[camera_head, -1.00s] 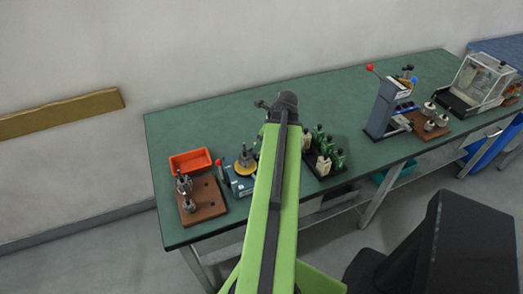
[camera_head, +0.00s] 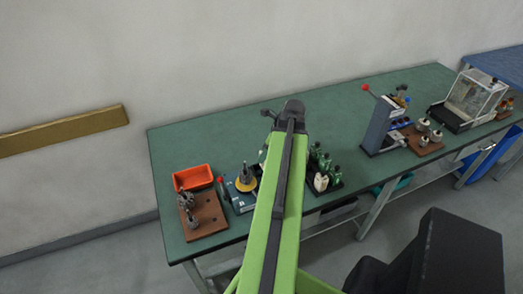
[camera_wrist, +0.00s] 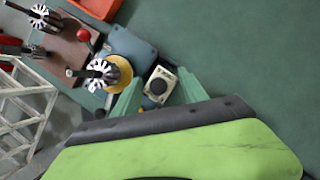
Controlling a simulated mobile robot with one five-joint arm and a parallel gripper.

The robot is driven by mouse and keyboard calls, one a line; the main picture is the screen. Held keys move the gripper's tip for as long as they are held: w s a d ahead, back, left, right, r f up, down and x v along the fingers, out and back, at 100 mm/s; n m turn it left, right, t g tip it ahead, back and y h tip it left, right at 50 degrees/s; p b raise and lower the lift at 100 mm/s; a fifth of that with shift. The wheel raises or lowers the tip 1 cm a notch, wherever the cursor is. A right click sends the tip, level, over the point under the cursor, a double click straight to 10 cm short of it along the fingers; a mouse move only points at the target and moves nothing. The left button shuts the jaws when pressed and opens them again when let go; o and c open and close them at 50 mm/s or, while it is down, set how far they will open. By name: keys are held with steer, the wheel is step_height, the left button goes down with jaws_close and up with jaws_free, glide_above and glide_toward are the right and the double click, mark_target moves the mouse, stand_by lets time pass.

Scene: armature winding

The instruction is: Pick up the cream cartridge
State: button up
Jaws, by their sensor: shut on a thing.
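In the wrist view a cream cartridge (camera_wrist: 160,85), a pale block with a dark round face, sits between the two green fingers of my gripper (camera_wrist: 157,92). My gripper is shut on it. In the head view my green arm covers the gripper and the held piece. Another cream cartridge (camera_head: 320,182) stands among green ones (camera_head: 336,173) in a dark tray (camera_head: 333,188) just right of my arm.
Left of my arm are a winder with a yellow disc (camera_head: 245,183), an orange bin (camera_head: 193,177) and a brown board with metal rotors (camera_head: 204,217). A blue-grey press (camera_head: 378,128) stands to the right. The green bench (camera_head: 225,140) is clear behind.

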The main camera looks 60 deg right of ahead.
steer(key=s+d+r+p, duration=0.3)
steer(key=s+r+p, duration=0.4)
steer(key=s+r, duration=0.1)
steer(key=shift+s+d, duration=0.2)
steer(key=shift+s, duration=0.3)
